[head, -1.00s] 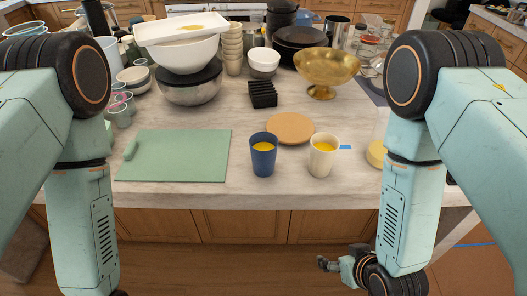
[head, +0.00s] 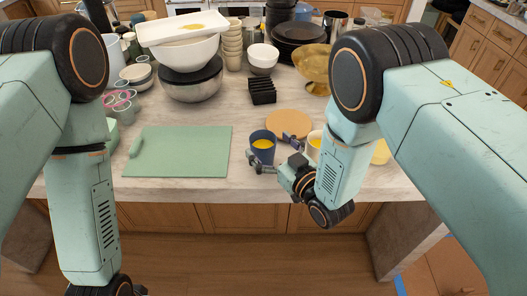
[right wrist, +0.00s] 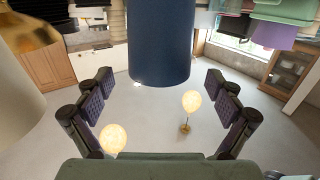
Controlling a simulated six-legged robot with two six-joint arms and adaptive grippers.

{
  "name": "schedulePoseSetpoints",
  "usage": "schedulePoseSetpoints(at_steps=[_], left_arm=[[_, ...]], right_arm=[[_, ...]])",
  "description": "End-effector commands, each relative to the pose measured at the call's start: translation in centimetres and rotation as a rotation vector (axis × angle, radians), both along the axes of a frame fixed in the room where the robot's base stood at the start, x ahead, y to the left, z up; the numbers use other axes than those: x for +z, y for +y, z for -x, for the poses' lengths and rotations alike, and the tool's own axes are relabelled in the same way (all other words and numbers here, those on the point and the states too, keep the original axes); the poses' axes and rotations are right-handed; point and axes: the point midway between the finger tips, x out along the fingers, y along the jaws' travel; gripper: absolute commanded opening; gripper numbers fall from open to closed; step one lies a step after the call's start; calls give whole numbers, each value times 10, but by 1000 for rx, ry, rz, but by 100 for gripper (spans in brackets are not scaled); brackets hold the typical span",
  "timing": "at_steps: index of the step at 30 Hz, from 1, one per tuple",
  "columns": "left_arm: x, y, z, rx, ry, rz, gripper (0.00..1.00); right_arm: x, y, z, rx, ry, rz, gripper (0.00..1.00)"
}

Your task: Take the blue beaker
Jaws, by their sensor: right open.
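The blue beaker (head: 263,152), with something yellow inside, stands upright near the front edge of the island. In the right wrist view the blue beaker (right wrist: 159,40) appears upside down at the top middle. My right gripper (head: 268,163) is open at the beaker's front right side, low by the counter. In the right wrist view the fingers of my right gripper (right wrist: 160,88) are spread wide, with the beaker centred just ahead of the gap. Nothing is held.
A cream cup (head: 314,141) stands just right of the beaker, partly hidden by my right arm. A round wooden board (head: 289,122) lies behind. A green cutting board (head: 180,150) lies to the left. A black rack (head: 262,90) and stacked bowls (head: 192,88) stand farther back.

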Motion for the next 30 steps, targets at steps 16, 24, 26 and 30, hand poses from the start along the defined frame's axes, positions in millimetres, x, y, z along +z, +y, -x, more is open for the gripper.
schedulePoseSetpoints(at_steps=[16, 24, 26, 30], left_arm=[[5, 0, 0, 0, 0, 0, 40], [5, 0, 0, 0, 0, 0, 40], [5, 0, 0, 0, 0, 0, 40], [5, 0, 0, 0, 0, 0, 40]], right_arm=[[-3, 15, -23, -1, 2, 1, 92], [-2, 15, -23, -1, 1, 1, 69], [-2, 15, -23, -1, 1, 1, 64], [-2, 15, -23, -1, 2, 1, 52]])
